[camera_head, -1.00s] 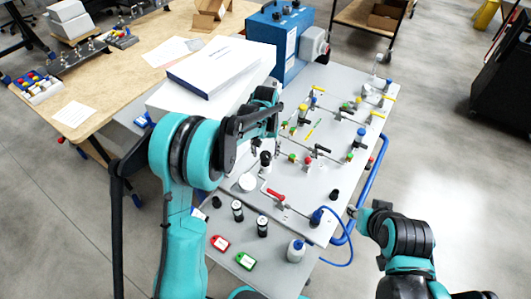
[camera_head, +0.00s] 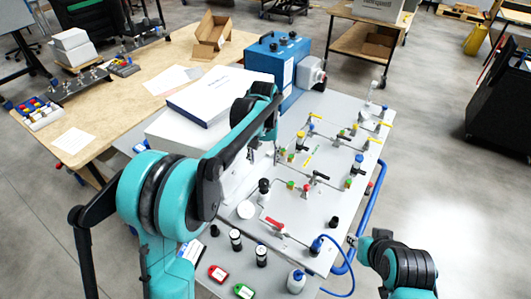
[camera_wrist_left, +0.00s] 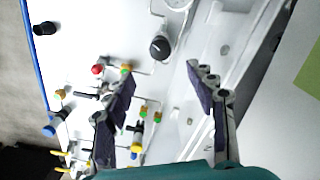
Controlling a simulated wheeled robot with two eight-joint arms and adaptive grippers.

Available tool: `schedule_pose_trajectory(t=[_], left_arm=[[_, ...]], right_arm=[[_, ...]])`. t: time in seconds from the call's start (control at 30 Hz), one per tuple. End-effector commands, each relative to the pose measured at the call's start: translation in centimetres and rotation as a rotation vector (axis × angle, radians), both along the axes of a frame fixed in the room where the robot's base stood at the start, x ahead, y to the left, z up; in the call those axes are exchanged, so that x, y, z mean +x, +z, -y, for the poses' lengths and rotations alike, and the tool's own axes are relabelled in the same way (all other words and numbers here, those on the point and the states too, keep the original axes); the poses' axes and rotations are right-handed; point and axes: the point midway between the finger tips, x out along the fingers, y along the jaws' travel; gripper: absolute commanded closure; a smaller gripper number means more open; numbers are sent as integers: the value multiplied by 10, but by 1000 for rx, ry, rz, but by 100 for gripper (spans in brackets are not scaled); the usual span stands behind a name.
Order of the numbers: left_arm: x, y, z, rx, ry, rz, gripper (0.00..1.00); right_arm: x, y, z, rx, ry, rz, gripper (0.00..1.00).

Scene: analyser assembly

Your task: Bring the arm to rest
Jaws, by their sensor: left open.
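My left arm comes in from the left of the head view and reaches over the panel. Its gripper (camera_head: 262,150) hangs above the grey-white panel (camera_head: 330,232), beside the white box. In the left wrist view the two dark fingers (camera_wrist_left: 165,105) are spread apart with nothing between them, above the panel's pale surface. Valves and a black knob (camera_wrist_left: 160,47) lie below and around them. My right arm is at the lower right, its gripper (camera_head: 354,240) by the blue tube at the panel's edge. Its fingers are too small to judge.
A white box (camera_head: 185,133) with a booklet stands left of the panel, and a blue case (camera_head: 268,60) behind it. Valves and fittings, including a red-handled valve (camera_head: 275,224), cover the panel. Bottles and red and green tags lie at its front. Open floor lies to the right.

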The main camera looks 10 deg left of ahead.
Motion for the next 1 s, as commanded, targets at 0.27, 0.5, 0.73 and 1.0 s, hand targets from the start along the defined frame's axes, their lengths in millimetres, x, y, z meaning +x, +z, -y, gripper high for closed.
schedule_pose_trajectory(t=[0.27, 0.5, 0.73, 1.0], left_arm=[[-5, 4, -2, -1, -1, 10, 44], [-58, 41, -19, -10, -13, 137, 44], [-135, 59, -38, -11, -32, 310, 44], [-217, 40, -54, 5, -53, 506, 44]], right_arm=[[0, 0, 0, 0, 0, 0, 66], [0, -3, 0, 0, 0, 0, 66], [0, -6, 0, 0, 0, 0, 66], [0, -10, 0, 0, 0, 0, 66]])
